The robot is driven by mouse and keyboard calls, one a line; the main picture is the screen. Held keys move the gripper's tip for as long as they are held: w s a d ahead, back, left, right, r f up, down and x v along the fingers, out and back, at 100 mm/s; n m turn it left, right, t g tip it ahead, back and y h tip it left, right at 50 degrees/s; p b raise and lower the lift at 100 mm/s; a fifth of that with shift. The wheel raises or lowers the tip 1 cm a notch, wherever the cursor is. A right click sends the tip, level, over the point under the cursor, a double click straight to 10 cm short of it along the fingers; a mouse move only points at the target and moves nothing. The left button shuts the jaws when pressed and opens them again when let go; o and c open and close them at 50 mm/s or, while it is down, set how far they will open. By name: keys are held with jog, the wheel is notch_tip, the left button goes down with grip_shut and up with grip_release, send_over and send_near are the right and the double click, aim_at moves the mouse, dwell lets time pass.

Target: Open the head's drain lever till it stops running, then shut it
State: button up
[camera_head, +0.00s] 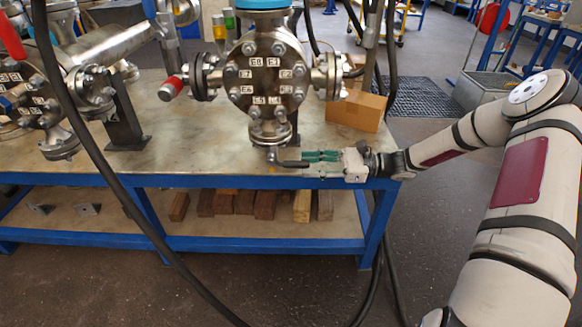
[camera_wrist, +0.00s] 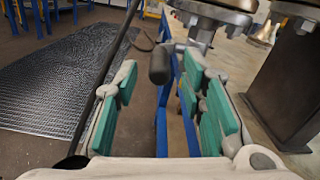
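The round steel vessel head (camera_head: 268,75) with labelled bolts faces the front of the bench in the head view. Below it hangs a flanged drain outlet (camera_head: 270,131). A dark drain lever (camera_head: 290,163) sticks out from the outlet's lower end to the right, roughly level. My gripper (camera_head: 308,157) comes in from the right at the lever's free end. In the wrist view, my gripper (camera_wrist: 160,72) is open, and the lever's dark rounded end (camera_wrist: 160,65) shows between its green-padded fingers, with gaps on both sides. I cannot tell whether liquid runs from the drain.
The vessel stands on a blue-framed bench (camera_head: 200,180). A cardboard box (camera_head: 357,111) sits behind my gripper. Another flanged vessel (camera_head: 40,95) stands at left. Wooden blocks (camera_head: 245,202) lie on the lower shelf. A dark cable crosses in front. A black floor mat (camera_wrist: 65,85) lies beyond the bench.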

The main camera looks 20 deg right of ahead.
aim_at(291, 166)
jog(key=shift+b+x, duration=0.5)
jog(key=shift+x, duration=2.3)
jog(key=shift+c, duration=0.6)
jog(key=shift+s, duration=0.1)
grip_shut()
